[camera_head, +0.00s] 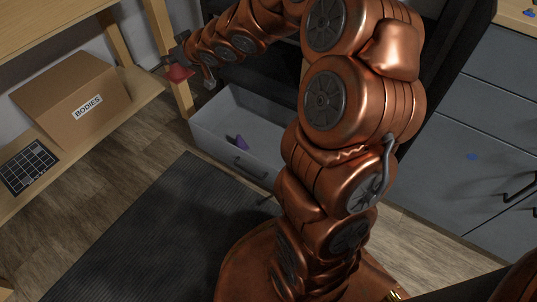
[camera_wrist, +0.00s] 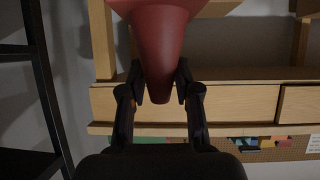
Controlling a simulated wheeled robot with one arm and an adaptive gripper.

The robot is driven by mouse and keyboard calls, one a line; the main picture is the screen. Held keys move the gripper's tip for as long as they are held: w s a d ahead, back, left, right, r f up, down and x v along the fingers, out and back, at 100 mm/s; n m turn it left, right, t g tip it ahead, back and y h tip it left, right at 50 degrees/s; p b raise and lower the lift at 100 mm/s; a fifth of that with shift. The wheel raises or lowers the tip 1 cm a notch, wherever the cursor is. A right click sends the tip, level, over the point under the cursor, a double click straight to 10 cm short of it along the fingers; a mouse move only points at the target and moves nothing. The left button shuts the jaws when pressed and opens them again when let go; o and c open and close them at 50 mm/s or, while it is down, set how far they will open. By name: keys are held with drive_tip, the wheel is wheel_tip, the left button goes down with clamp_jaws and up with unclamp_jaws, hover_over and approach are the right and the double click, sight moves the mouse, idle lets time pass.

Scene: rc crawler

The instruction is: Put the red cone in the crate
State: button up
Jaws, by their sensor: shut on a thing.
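The red cone (camera_head: 179,73) is at the end of my arm in the upper left of the head view, beside a wooden post. My gripper (camera_head: 184,58) is shut on it. In the wrist view the cone (camera_wrist: 162,45) sits between the two dark fingers of my gripper (camera_wrist: 161,85), its narrow end toward the palm. A grey open-topped box (camera_head: 211,142) with a dark front handle stands low, below and right of the cone; it looks like a crate or an open drawer. A purple piece (camera_head: 238,142) lies in it. My arm hides its right part.
A cardboard box (camera_head: 72,105) marked BODIES and a dark grid panel (camera_head: 29,167) are on a wooden shelf at left. A dark mat (camera_head: 150,235) covers the floor. Grey drawers (camera_head: 440,155) stand at right. Wooden drawers (camera_wrist: 240,103) show behind the cone in the wrist view.

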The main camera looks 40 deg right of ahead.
drive_tip(key=w+d+f, duration=0.2)
drive_tip(key=d+f, duration=0.8)
drive_tip(key=d, duration=0.1)
hover_over(265, 160)
wheel_tip(265, 160, down, 33)
drive_tip(key=shift+n+y, duration=0.4)
wheel_tip(265, 160, down, 10)
drive_tip(key=b, duration=0.3)
drive_tip(key=shift+a, duration=0.1)
drive_tip(key=shift+r, duration=0.1)
drive_tip(key=o, duration=0.9)
